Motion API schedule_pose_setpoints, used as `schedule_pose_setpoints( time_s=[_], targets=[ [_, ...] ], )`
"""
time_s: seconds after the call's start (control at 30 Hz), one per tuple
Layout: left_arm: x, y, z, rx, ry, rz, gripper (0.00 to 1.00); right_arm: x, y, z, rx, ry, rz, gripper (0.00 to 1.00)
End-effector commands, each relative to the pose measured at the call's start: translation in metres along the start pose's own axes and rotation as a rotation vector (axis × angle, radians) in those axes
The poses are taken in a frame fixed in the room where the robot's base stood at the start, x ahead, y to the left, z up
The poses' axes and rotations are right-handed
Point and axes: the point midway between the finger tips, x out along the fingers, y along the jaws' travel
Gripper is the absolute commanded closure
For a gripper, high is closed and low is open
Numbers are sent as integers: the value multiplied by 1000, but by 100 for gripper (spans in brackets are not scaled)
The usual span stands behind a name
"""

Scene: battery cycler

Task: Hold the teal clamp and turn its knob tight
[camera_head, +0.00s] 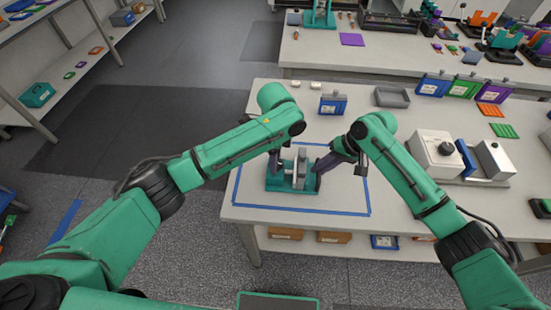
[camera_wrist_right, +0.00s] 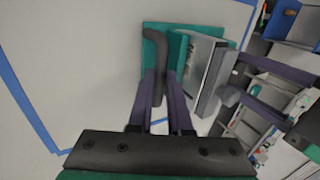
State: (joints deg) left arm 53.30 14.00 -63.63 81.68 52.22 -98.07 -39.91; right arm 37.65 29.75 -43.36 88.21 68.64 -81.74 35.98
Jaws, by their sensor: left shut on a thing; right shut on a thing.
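The teal clamp (camera_head: 291,185), with a teal base and grey upright parts, stands on the white table inside a blue tape outline. My left gripper (camera_head: 274,160) is at the clamp's left side, shut on it; its exact grip is partly hidden. My right gripper (camera_head: 323,163) is at the clamp's right side. In the right wrist view, the fingers of my right gripper (camera_wrist_right: 163,100) are shut around a bent grey bar of the clamp. The clamp's teal base (camera_wrist_right: 178,50) lies just beyond them. I cannot tell whether that bar is the knob.
Blue tape (camera_head: 300,208) marks a rectangle on the table (camera_head: 392,215). A blue case (camera_head: 333,104) and a grey tray (camera_head: 392,97) stand behind the clamp. A white machine (camera_head: 433,153) stands to the right. The tabletop inside the tape is otherwise clear.

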Motion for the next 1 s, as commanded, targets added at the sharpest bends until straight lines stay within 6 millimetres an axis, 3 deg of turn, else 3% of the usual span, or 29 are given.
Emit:
schedule_pose_setpoints(
  time_s=[0.43,1.0],
  targets=[
    [-1,-1,0,256,0,-2,100,0,2,0,2,0,3,100],
    [0,0,-1,295,1,0,100,0,1,0,2,0,2,100]
  ],
)
